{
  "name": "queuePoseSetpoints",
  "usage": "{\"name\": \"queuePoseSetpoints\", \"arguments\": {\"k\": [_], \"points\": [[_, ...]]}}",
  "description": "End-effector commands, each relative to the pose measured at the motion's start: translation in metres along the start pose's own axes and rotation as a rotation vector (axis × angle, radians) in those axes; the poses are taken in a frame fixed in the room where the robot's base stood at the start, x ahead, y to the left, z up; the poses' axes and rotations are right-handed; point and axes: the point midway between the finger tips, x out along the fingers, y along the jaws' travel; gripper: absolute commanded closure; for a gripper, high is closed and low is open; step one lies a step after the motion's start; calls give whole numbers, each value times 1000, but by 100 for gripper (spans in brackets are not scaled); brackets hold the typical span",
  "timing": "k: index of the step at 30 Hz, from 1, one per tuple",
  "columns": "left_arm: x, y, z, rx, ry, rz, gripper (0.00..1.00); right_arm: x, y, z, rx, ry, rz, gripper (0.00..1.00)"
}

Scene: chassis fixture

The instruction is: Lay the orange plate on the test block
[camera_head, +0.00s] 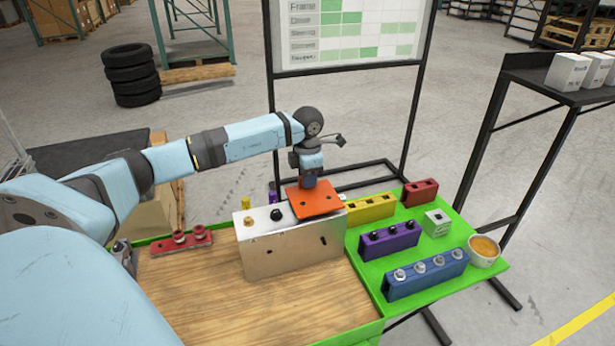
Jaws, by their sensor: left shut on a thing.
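The orange plate (318,204) is a flat square with small dark holes. My left gripper (308,182) is shut on it from above. The plate is over the right end of the silver metal block (290,250), which I take to be the test block, and looks slightly tilted. I cannot tell whether it touches the block's top. The plate and gripper hide the top's right end.
On the green surface (463,216) to the right are yellow (370,209), purple (390,241), blue (426,274) and red (420,192) blocks, and a bowl (484,252). A red part (182,242) lies left of the silver block. The wooden top (250,308) in front is clear.

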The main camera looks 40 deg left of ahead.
Motion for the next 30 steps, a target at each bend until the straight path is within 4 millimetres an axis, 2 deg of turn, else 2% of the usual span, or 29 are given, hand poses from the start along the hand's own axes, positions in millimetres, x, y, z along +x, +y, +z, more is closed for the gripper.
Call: {"name": "queuePoseSetpoints", "arguments": {"k": [8, 30], "points": [[0, 0, 0, 0, -1, 0, 100, 0, -1, 1, 1, -1, -1, 57], [15, 0, 0, 0, 0, 0, 100, 6, -2, 10, 1, -3, -3, 57]]}}
